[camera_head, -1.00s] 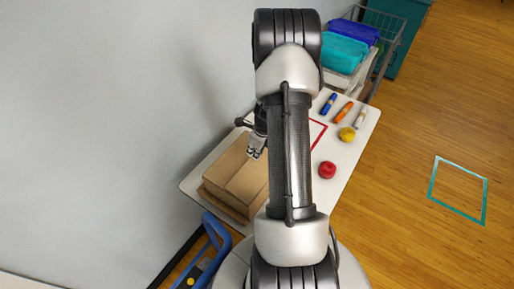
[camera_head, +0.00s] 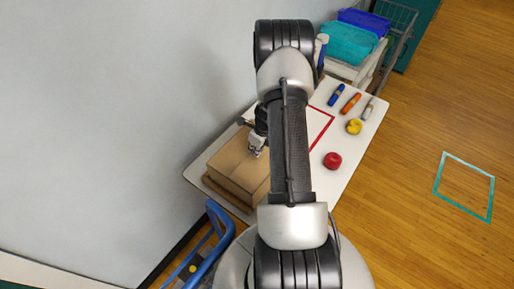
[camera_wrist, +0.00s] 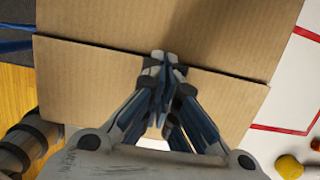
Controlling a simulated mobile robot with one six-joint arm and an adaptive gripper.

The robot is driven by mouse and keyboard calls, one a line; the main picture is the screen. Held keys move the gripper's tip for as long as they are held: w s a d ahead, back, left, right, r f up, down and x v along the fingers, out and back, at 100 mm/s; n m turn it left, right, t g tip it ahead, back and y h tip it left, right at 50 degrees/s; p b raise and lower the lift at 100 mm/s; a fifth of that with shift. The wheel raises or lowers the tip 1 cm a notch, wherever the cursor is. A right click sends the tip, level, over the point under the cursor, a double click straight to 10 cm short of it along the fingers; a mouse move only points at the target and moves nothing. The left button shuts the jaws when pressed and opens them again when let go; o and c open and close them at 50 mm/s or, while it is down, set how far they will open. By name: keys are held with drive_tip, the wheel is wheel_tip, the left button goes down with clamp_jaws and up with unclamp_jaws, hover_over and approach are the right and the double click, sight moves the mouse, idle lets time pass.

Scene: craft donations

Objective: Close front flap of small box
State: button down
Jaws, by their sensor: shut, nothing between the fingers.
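The small cardboard box (camera_head: 229,165) stands on the white table, its right part hidden behind my arm in the head view. Its top looks nearly flat. In the wrist view two cardboard flaps, one above (camera_wrist: 90,22) and one below (camera_wrist: 75,80), meet along a dark seam. A strip of cardboard (camera_head: 222,192) sticks out low along the box's lower-left side. My gripper (camera_wrist: 163,60) is shut and empty, its tips over the seam; I cannot tell whether they touch the cardboard. In the head view my gripper (camera_head: 256,151) is over the box's top.
On the white table (camera_head: 352,172) are a red ball-like item (camera_head: 332,160), a yellow one (camera_head: 354,126), several markers and a red outline. A blue-framed object (camera_head: 214,240) stands close below the box. Bins (camera_head: 350,45) stand behind. The wall is left; open floor is right.

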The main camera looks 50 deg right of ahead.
drive_tip(key=shift+w+f, duration=0.15)
drive_tip(key=shift+f, duration=0.2)
drive_tip(key=shift+w+p+v, duration=0.2)
drive_tip(key=shift+p+v, duration=0.65)
drive_tip(key=shift+v, duration=0.1)
drive_tip(key=v, duration=1.1)
drive_tip(key=shift+r, duration=0.3)
drive_tip(key=shift+s, duration=0.1)
